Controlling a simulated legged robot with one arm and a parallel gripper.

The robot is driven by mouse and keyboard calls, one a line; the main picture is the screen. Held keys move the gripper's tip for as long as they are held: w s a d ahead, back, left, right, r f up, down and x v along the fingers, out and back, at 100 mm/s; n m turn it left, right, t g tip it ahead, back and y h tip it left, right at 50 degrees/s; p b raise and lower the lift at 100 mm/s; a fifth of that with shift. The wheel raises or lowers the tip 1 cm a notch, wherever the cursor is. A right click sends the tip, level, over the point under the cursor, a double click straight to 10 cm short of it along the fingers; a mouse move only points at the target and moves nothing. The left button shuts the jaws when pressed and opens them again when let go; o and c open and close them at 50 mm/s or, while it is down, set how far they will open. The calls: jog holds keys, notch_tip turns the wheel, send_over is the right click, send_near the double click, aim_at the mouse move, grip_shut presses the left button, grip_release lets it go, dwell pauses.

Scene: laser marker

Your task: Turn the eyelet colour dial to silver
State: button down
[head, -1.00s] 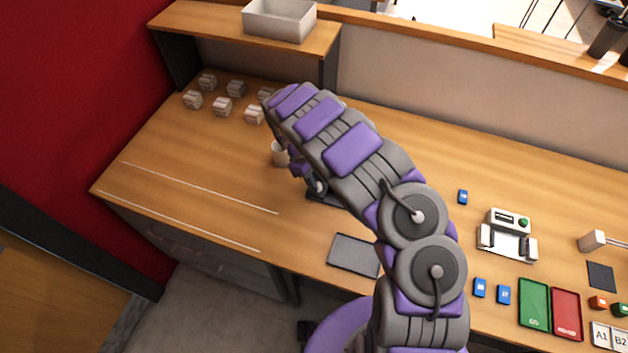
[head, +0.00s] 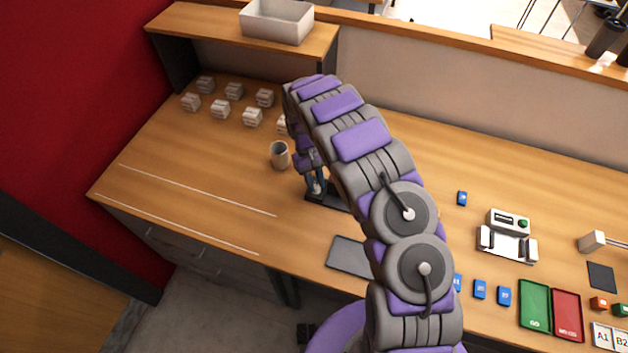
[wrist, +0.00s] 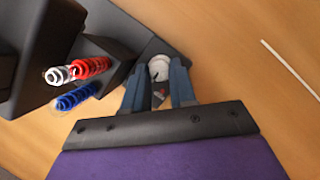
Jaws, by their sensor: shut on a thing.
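A dark machine (wrist: 110,40) fills the upper left of the wrist view, with white (wrist: 58,75), red (wrist: 90,67) and blue (wrist: 77,96) coil-like parts on its side. A pale round dial (wrist: 159,66) sits on its dark base beside them. My gripper (wrist: 161,74) is shut on this dial, one blue-grey finger on each side. The fingers hide part of the dial, and I cannot read its setting. In the head view, my gripper (head: 315,190) is down at the dark base (head: 325,200), and my arm hides most of the machine.
A beige cup (head: 279,156) stands just left of my gripper. Several small grey blocks (head: 234,91) lie behind it. A dark flat pad (head: 348,257) lies near the front edge. The desk's left part, with two white lines (head: 200,190), is clear.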

dwell(0.4)
jog(key=c, duration=0.9)
grip_release()
